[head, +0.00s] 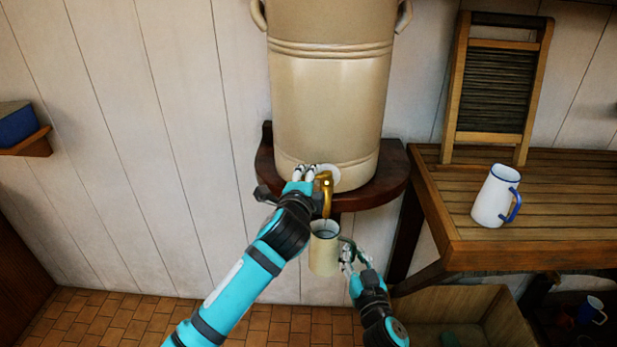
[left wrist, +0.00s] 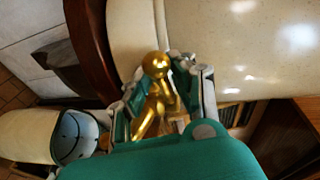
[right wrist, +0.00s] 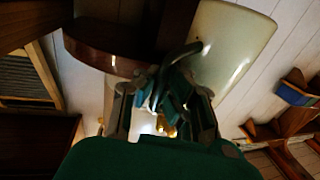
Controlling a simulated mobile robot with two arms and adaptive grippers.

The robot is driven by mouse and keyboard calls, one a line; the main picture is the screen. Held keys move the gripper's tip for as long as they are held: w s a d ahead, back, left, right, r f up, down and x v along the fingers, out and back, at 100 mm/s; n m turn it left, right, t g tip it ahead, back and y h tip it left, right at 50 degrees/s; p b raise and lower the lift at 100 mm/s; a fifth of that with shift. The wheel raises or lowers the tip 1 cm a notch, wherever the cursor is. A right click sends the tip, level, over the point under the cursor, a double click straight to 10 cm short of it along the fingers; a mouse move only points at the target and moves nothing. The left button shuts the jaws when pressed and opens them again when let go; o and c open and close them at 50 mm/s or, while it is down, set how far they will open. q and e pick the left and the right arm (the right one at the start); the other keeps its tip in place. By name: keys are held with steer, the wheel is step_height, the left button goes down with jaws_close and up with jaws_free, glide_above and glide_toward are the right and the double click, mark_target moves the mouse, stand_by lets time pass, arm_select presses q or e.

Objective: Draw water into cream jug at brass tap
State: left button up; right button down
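The brass tap (head: 326,188) sticks out from the foot of a big cream stoneware crock (head: 330,100). My left gripper (head: 306,174) is at the tap, and in the left wrist view its fingers lie on both sides of the brass tap (left wrist: 158,95), seemingly closed on it. The cream jug (head: 324,256) is upright below the spout, its open mouth under it. My right gripper (head: 348,258) is shut on the jug's dark handle at the right; the jug also shows in the right wrist view (right wrist: 232,50). I cannot tell whether water runs or how full the jug is.
The crock stands on a dark wooden wall shelf (head: 392,185). On the right, a slatted wooden table (head: 455,218) holds a white mug with blue handle (head: 494,197) and a washboard (head: 495,85). A wooden crate (head: 450,305) sits below.

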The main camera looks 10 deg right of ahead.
arm_select(q)
steer(key=shift+o, duration=0.6)
steer(key=shift+r, duration=0.15)
steer(key=shift+s+a+r, duration=0.1)
steer(key=shift+s, duration=0.1)
steer(key=v, duration=1.1)
steer(key=shift+s+a, duration=0.15)
steer(key=shift+s, duration=0.05)
